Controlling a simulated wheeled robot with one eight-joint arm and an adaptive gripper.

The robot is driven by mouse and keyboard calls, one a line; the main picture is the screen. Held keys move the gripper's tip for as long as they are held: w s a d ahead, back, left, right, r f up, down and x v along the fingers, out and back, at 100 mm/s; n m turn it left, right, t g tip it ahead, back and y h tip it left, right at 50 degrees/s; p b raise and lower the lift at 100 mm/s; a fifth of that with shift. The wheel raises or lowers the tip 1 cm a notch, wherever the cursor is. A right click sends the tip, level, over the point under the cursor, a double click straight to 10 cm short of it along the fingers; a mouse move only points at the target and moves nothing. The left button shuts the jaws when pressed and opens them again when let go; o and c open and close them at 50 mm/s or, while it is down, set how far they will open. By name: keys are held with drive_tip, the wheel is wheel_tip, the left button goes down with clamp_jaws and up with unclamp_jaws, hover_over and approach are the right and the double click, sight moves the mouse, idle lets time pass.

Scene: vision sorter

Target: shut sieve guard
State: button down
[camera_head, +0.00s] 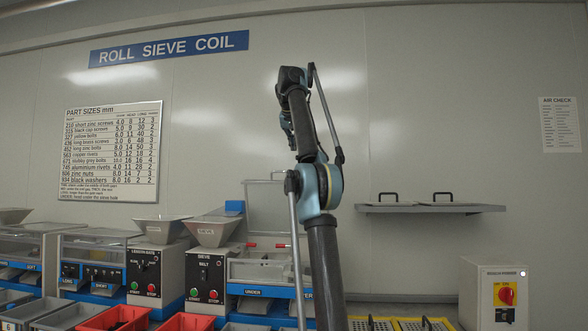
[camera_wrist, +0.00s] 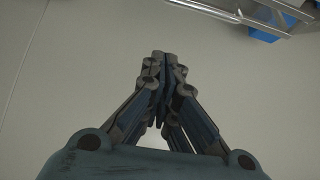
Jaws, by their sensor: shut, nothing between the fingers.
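What looks like the sieve guard (camera_head: 264,205) is a pale, framed panel standing raised at the back of the sieve machine (camera_head: 262,271), whose front carries an "UNDER" label. My arm hides the right part of the panel and machine. My gripper (camera_wrist: 163,62) is shut and empty in the wrist view, with its fingertips together over a plain grey surface. In the head view my arm rises in front of the machine, and I cannot make out the gripper's fingers there.
Hoppers (camera_head: 212,230) and control boxes (camera_head: 205,285) stand left of the sieve machine. Red bins (camera_head: 186,322) sit in front. A wall shelf (camera_head: 430,209) and a red-knobbed isolator box (camera_head: 495,295) are on the right. The wrist view has metal framing (camera_wrist: 250,15) at its top right.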

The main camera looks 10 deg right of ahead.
drive_tip(key=x, duration=0.6)
drive_tip(key=s+f+x, duration=0.1)
drive_tip(key=x, duration=0.2)
drive_tip(key=shift+w+a+f, duration=0.1)
drive_tip(key=shift+a, duration=0.05)
drive_tip(key=shift+f, duration=0.25)
drive_tip(key=shift+s+a+f, duration=0.15)
drive_tip(key=shift+s, duration=0.3)
drive_tip(key=shift+s+a+f, duration=0.15)
drive_tip(key=shift+s+f, duration=0.05)
drive_tip(key=shift+s, duration=0.3)
drive_tip(key=shift+s, duration=0.15)
